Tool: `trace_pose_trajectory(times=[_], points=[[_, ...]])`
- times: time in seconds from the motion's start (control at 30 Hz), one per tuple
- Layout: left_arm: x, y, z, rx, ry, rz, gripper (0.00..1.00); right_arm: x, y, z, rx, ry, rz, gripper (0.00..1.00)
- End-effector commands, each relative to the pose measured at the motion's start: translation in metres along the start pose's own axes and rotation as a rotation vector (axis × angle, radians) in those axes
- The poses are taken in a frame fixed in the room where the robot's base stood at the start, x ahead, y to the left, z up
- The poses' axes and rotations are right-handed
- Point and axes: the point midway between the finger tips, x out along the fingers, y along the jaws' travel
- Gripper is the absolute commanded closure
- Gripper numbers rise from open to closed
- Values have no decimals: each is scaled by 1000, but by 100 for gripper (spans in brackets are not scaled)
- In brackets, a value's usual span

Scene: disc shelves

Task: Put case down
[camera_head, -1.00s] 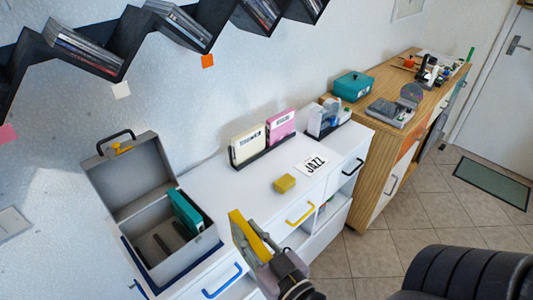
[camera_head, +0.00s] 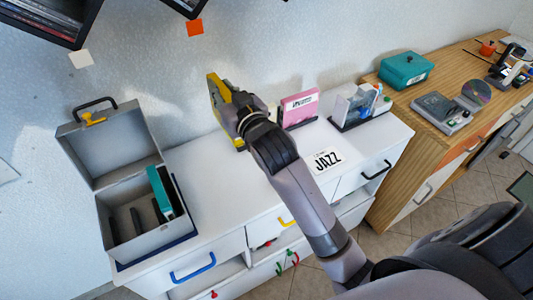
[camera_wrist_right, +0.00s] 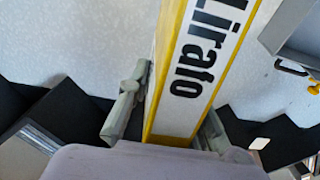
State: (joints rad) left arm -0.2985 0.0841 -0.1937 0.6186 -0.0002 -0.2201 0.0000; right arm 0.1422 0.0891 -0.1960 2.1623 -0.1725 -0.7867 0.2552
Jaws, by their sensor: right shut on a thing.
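My right gripper (camera_head: 232,112) is shut on a yellow-edged case (camera_head: 215,98) and holds it tilted above the white cabinet, in front of the wall. In the right wrist view the case (camera_wrist_right: 205,60) shows a white face with the word "Lirafo", between the two fingers of the gripper (camera_wrist_right: 168,122). A pink case (camera_head: 299,107) stands in a dark rack just right of the gripper. The arm and gripper cover the rack's left part. My left gripper is not in view.
An open grey box (camera_head: 125,215) with a teal case (camera_head: 160,192) inside stands at left on the white cabinet (camera_head: 207,180). A JAZZ card (camera_head: 325,160) lies right of my arm. A holder with clear items (camera_head: 360,105) stands farther right. Dark shelves (camera_head: 60,22) hang above.

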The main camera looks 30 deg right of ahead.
Motion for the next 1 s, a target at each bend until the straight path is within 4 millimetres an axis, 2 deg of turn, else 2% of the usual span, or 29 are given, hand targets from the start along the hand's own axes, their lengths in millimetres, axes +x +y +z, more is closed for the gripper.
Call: trace_pose_trajectory(times=[0.03,0.1,0.23,0.7,1.0], points=[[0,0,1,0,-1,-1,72,6,1,-9,-5,5,1,100],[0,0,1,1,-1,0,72,10,1,-14,-7,1,2,100],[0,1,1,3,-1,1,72,14,2,-2,-8,-6,3,100],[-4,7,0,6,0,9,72,19,3,117,-7,-5,3,100],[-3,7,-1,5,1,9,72,20,3,149,-6,-3,3,100]])
